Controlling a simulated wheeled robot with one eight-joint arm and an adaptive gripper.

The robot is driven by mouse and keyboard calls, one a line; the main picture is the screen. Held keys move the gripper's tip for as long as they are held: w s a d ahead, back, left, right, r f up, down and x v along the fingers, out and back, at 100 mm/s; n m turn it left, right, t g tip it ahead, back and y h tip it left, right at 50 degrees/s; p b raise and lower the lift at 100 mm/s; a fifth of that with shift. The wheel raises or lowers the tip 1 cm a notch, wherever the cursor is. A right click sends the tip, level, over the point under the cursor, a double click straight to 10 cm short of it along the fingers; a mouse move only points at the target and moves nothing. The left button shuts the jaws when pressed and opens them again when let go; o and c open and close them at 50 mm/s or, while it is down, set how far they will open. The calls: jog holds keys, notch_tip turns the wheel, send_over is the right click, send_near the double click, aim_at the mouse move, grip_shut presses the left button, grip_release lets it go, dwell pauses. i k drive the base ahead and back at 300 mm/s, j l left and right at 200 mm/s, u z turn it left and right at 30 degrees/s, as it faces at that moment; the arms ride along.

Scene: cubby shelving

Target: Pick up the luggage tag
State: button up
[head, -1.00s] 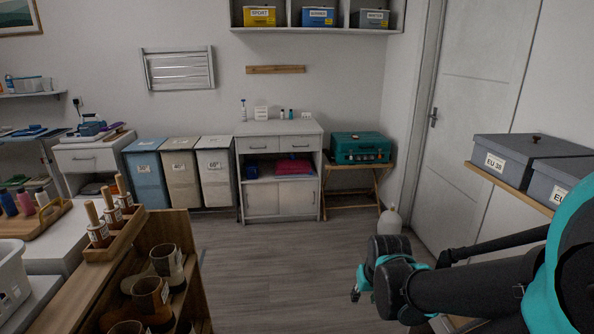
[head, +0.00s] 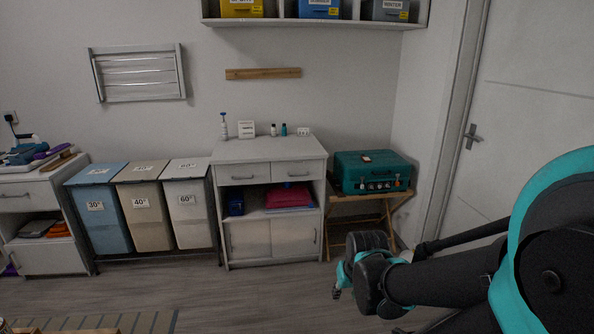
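A teal suitcase (head: 350,172) lies on a folding wooden stand (head: 372,204) at the right of the white cabinet. A small pale and reddish flat item (head: 366,158) lies on its lid; it may be the luggage tag, but it is too small to tell. Several small round marks or pieces show along the suitcase front. My gripper (head: 338,292) is low in front of the stand, apart from the suitcase. Its fingers are small and mostly hidden behind my wrist, so their opening is unclear.
The white cabinet (head: 268,149) carries bottles and a small card. Three lidded bins (head: 141,212) stand left of it. A wall shelf (head: 340,22) with boxes hangs above. A door (head: 520,110) is at the right. The floor (head: 240,295) ahead is clear.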

aim_at(365, 158)
jog(key=i+j+z, duration=0.4)
jog(key=i, duration=0.35)
jog(key=i+j+z, duration=0.45)
jog(key=i+j, duration=0.15)
jog(key=i, duration=0.1)
